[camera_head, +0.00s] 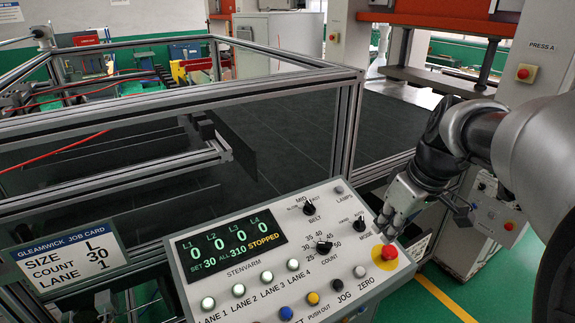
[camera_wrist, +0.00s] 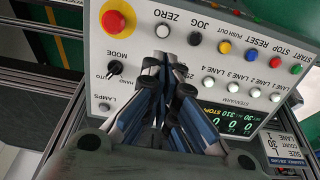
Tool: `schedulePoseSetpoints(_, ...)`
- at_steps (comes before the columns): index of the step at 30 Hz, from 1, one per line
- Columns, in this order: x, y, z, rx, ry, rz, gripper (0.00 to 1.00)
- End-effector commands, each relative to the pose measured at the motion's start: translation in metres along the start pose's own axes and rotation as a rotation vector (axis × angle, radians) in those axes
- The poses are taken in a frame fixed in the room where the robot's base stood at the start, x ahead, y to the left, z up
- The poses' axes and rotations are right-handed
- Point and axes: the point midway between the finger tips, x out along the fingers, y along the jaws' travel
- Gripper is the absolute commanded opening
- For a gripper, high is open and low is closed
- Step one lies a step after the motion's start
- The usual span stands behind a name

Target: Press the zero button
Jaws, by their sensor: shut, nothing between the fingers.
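The zero button is a small pale round button (camera_head: 359,271) at the lower right of the sloped control panel (camera_head: 215,292), above its ZERO label. In the wrist view the zero button (camera_wrist: 162,31) shows beyond my fingertips, near the top edge. The black JOG button (camera_head: 338,284) sits beside it. My gripper (camera_head: 388,222) is shut and empty, near the panel's right edge beside the red mushroom button. In the wrist view my gripper (camera_wrist: 168,78) points toward the zero button and is apart from it in the picture. The height above the panel cannot be told.
The red mushroom button (camera_head: 389,253) stands on a yellow base close by. Knobs (camera_head: 324,245) and lane buttons (camera_head: 238,290) rise from the panel. The display (camera_head: 231,245) reads zeros, 310 and STOPPED. An aluminium frame (camera_head: 347,130) stands behind; a job card (camera_head: 67,258) is at left.

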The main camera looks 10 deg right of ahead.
Motion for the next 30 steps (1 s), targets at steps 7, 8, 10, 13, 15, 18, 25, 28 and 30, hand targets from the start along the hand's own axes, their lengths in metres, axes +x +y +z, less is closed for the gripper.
schedulePoseSetpoints(7,0.002,-0.001,0.000,0.001,-0.001,0.000,0.00)
schedulePoseSetpoints(8,0.004,-0.001,0.000,0.001,-0.001,-0.001,0.00)
schedulePoseSetpoints(10,0.010,-0.001,0.001,0.001,-0.002,-0.002,0.00)
schedulePoseSetpoints(13,0.024,-0.002,0.001,0.000,-0.004,-0.004,0.00)
schedulePoseSetpoints(15,0.038,-0.002,0.001,0.000,-0.004,-0.004,0.00)
schedulePoseSetpoints(18,0.060,-0.002,0.001,0.002,-0.004,-0.005,0.00)
schedulePoseSetpoints(25,0.107,-0.002,0.001,0.001,-0.005,-0.004,0.00)
schedulePoseSetpoints(28,0.122,-0.001,0.001,0.001,-0.003,-0.002,0.00)
schedulePoseSetpoints(30,0.130,-0.001,0.001,0.001,-0.002,-0.002,0.00)
